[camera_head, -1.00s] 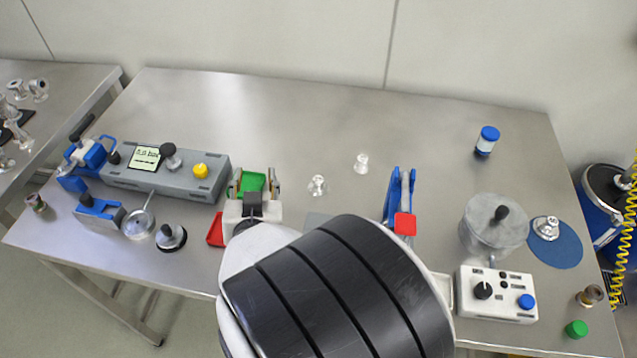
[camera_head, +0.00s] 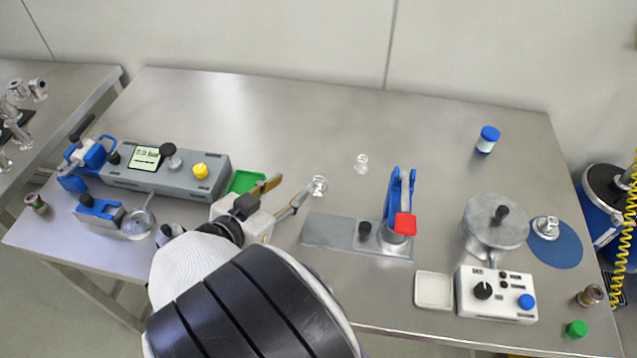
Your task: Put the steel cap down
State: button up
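My gripper (camera_head: 289,188) is open, its two fingers spread with only bare table visible between them. A small shiny metal piece (camera_head: 318,184) stands on the table just beyond the tip of the right finger; I cannot tell whether they touch. A second small shiny piece (camera_head: 361,163) stands farther back to the right. Either may be the steel cap; I cannot tell which. Another small metal fitting (camera_head: 547,227) rests on the round blue mat (camera_head: 567,250) at the right.
A green tray (camera_head: 243,181) lies behind my gripper, beside the grey gauge box (camera_head: 140,178). A blue press with a red block (camera_head: 404,224) stands on a grey plate (camera_head: 328,231). A lidded steel pot (camera_head: 484,236) and white control box (camera_head: 497,307) stand right. The back middle is clear.

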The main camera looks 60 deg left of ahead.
aim_at(317, 181)
jog(key=shift+w+d+f+h, duration=0.1)
jog(key=shift+w+d+h, duration=0.15)
jog(key=shift+d, duration=0.45)
jog(key=shift+w, duration=0.15)
jog(key=shift+x, duration=1.25)
jog(key=shift+w, duration=0.1)
jog(key=shift+d+x, duration=0.15)
jog(key=shift+x, duration=1.1)
jog(key=shift+d+x, duration=0.15)
jog(key=shift+x, duration=1.1)
jog(key=shift+w, duration=0.1)
grip_shut()
